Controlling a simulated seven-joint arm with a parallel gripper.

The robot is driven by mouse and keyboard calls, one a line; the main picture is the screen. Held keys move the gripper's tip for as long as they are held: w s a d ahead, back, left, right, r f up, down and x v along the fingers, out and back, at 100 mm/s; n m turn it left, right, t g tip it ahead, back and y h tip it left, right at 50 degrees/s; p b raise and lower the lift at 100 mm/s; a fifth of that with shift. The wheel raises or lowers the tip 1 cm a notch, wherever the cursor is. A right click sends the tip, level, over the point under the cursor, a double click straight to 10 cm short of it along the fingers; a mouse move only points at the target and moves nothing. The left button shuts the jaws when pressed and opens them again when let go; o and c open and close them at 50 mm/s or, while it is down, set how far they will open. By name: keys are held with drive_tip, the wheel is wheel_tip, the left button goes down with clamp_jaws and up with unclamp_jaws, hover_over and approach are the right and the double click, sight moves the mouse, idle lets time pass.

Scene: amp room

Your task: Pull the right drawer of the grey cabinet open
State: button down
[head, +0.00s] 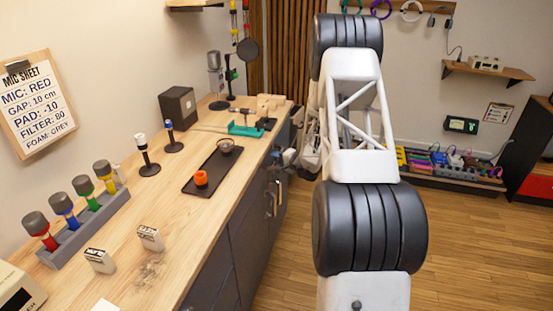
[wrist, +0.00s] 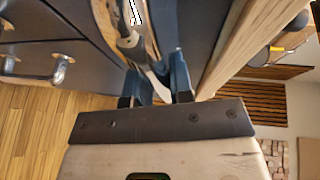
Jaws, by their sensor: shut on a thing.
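The grey cabinet (head: 246,232) stands under the wooden worktop in the head view, its dark front facing the floor on the right. My gripper (head: 285,157) is at the far end of this front, just below the worktop edge, partly hidden by my arm. In the wrist view my gripper's two fingers (wrist: 159,86) are closed around a silver bar handle (wrist: 150,72) on a dark drawer front (wrist: 190,28). I cannot tell whether this drawer stands out from the cabinet.
Other handles (wrist: 61,70) show on the neighbouring dark fronts. The worktop (head: 185,235) holds a dark tray (head: 203,181), microphones, a black box (head: 178,106) and a green clamp-like tool (head: 245,130). The wooden floor (head: 285,265) in front of the cabinet is clear.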

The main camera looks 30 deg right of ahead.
drive_tip(key=s+d, duration=2.2)
drive_tip(key=c, duration=1)
unclamp_jaws()
drive_tip(key=shift+s+d, duration=0.1)
drive_tip(key=shift+v, duration=3.85)
